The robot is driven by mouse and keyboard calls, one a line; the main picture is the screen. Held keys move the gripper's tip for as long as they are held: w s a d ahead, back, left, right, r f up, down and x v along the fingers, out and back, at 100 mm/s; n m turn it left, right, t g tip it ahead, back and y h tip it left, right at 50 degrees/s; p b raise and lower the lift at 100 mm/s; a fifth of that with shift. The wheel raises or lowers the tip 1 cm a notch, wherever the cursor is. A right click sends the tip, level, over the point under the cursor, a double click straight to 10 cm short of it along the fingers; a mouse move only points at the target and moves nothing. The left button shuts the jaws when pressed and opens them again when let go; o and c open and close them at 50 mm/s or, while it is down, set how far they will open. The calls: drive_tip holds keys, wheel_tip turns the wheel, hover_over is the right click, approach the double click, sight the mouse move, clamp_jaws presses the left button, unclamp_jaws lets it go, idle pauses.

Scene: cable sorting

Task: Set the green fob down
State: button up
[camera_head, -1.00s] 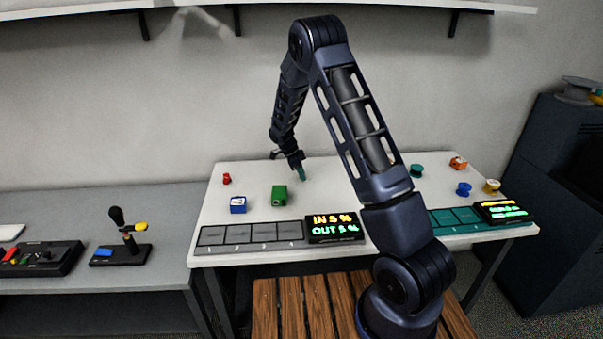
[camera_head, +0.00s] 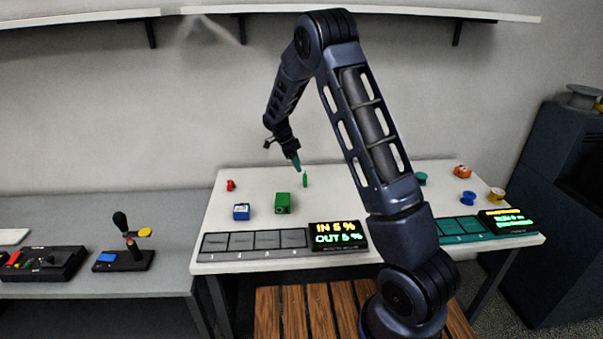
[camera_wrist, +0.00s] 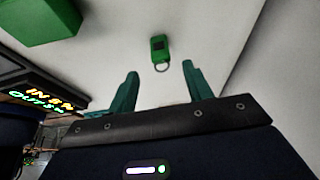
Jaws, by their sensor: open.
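The green fob (camera_head: 305,180) stands on the white table, behind and right of the green box. In the wrist view the green fob (camera_wrist: 160,46) shows a small dark window and a metal ring at its near end. My gripper (camera_head: 296,163) is raised above the table, just up and left of the fob. In the wrist view my gripper's two teal fingers (camera_wrist: 158,82) are spread apart, with nothing between them. The fob lies beyond the fingertips, apart from them.
A green box (camera_head: 283,203), a blue box (camera_head: 241,212) and a red item (camera_head: 231,185) are on the table's left. Grey numbered pads (camera_head: 254,240) and a display (camera_head: 338,236) line the front. Blue (camera_head: 464,199) and yellow (camera_head: 496,194) spools stand at right.

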drive_tip(key=shift+v, duration=1.5)
drive_tip(key=s+d+r+n+t+y, duration=0.1)
drive_tip(key=s+d+r+n+y, duration=0.2)
drive_tip(key=s+d+r+n, duration=0.95)
drive_tip(key=s+d+r+n+t, duration=0.1)
drive_tip(key=s+d+r, duration=0.2)
drive_tip(key=s, duration=0.7)
drive_tip(key=s+d+r+n+t+y, duration=0.1)
drive_tip(key=s+d+r+n, duration=0.1)
drive_tip(key=s, duration=0.7)
drive_tip(key=s+d+r+n+t, duration=0.1)
drive_tip(key=s+d+r, duration=0.3)
drive_tip(key=s, duration=0.6)
drive_tip(key=shift+s+r+n+t, duration=0.3)
drive_tip(key=shift+r+n, duration=0.15)
drive_tip(key=shift+n, duration=0.3)
